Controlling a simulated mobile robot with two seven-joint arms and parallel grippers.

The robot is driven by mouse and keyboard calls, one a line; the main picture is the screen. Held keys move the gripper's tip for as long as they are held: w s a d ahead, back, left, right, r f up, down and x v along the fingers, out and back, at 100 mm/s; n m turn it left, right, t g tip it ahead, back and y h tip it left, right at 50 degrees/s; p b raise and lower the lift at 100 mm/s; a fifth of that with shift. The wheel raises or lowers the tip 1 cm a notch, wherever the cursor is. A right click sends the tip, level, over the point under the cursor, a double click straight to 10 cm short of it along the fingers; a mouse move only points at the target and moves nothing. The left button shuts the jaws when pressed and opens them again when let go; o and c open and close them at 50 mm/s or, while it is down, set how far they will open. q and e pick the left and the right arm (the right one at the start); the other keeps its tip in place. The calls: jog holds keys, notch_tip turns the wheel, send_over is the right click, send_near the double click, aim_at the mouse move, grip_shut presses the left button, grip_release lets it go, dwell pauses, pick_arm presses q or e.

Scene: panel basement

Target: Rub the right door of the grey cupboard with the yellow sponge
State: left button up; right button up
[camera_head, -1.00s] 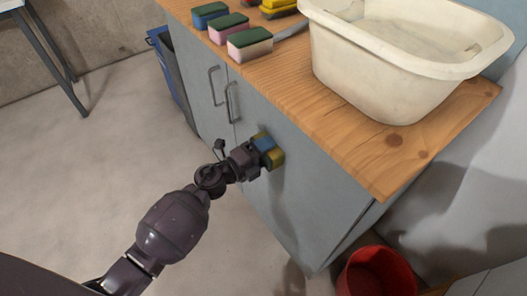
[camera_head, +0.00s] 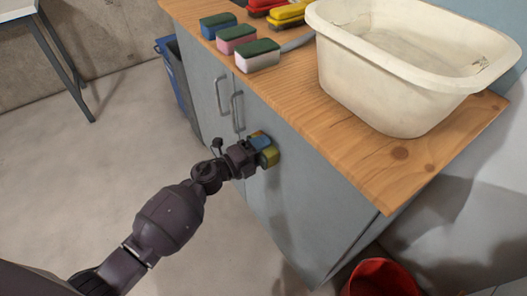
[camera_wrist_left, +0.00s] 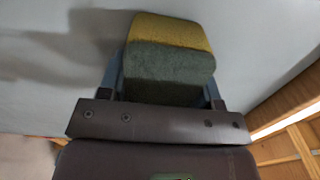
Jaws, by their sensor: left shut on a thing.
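The grey cupboard (camera_head: 208,108) stands under a wooden top. Its right door (camera_head: 305,200) has an upright bar handle (camera_head: 237,112) near its left edge. My left gripper (camera_head: 258,145) is shut on the yellow sponge (camera_head: 269,157), just right of and below that handle. In the left wrist view the sponge (camera_wrist_left: 170,32) shows a yellow part and a dark green pad between the fingers. Its yellow end faces the door and appears to touch it, though the contact edge is partly hidden. My right gripper is not in view.
On the wooden top (camera_head: 335,140) are a cream basin (camera_head: 395,95), several green-topped sponges (camera_head: 237,40), and red and yellow items (camera_head: 285,13). A blue bin (camera_head: 172,70) stands left of the cupboard. A red bucket (camera_head: 380,278) stands on the floor at lower right.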

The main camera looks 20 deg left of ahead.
aim_at(255, 134)
pick_arm(q)
jog(key=shift+w+a+r, duration=0.1)
jog(key=shift+w+a, duration=1.05)
jog(key=shift+a, duration=0.15)
jog(key=shift+w+r, duration=0.1)
jog(key=shift+r, duration=0.7)
jog(key=shift+r+p, duration=0.3)
jog(key=shift+p, duration=0.15)
jog(key=shift+s+d+f, duration=0.15)
jog(key=shift+s, duration=0.05)
jog(key=shift+s+d+p, duration=0.4)
jog(key=shift+s+d, duration=0.45)
jog(key=shift+d, duration=0.1)
jog(key=shift+s+d+f, duration=0.15)
jog(key=shift+s+d, duration=0.25)
jog(key=shift+d, duration=0.05)
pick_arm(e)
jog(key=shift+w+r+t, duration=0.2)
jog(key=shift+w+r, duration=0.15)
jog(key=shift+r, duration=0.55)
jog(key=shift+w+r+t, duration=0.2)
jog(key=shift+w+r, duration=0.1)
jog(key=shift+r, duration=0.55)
